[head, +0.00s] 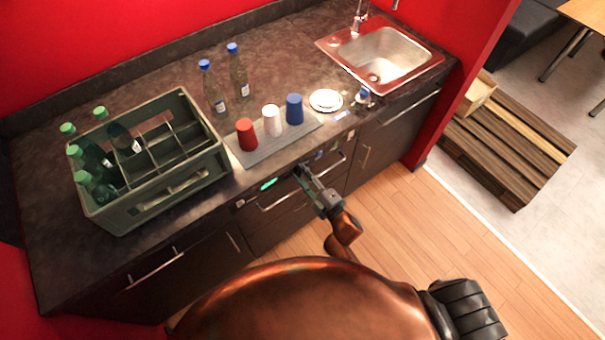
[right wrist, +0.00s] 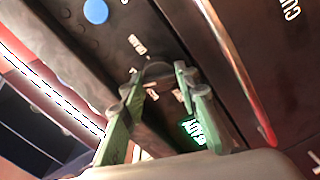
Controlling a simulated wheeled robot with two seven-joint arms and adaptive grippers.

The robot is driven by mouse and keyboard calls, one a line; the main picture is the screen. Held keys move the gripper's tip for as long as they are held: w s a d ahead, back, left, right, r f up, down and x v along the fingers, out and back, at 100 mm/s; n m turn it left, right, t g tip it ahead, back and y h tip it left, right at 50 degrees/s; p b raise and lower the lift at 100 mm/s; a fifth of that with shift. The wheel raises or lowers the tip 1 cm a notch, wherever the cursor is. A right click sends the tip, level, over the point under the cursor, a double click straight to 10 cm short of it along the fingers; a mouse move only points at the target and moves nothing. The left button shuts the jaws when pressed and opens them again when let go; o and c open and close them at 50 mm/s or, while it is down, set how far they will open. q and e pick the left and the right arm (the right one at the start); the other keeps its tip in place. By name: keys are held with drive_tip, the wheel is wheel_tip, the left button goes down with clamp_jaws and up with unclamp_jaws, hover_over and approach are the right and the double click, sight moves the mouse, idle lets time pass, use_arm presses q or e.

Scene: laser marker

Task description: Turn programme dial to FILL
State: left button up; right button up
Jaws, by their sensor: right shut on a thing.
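The programme dial (right wrist: 158,69) is a dark round knob on the dark front panel of the appliance under the counter. It shows in the right wrist view between the fingertips of my right gripper (right wrist: 159,77), which is shut on it. Small pale labels surround the dial, and a green lit label (right wrist: 193,130) glows beside the right finger; I cannot read them surely. In the head view my right gripper (head: 302,171) reaches the panel at the counter's front edge and hides the dial. My left gripper is in neither view.
A metal bar handle (right wrist: 235,70) runs close to the dial. On the counter (head: 150,65) above stand a grey bottle crate (head: 165,200), a mat with red (head: 246,134), white (head: 271,121) and blue (head: 294,109) cups, two bottles and a sink (head: 380,58).

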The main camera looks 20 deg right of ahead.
drive_tip(key=shift+m+p, duration=0.3)
drive_tip(key=shift+m, duration=0.3)
drive_tip(key=o, duration=1.1)
drive_tip(key=shift+o, duration=0.2)
drive_tip(key=shift+s, duration=0.1)
drive_tip(key=v, duration=1.1)
drive_tip(key=shift+s, duration=0.4)
drive_tip(key=shift+d, duration=0.1)
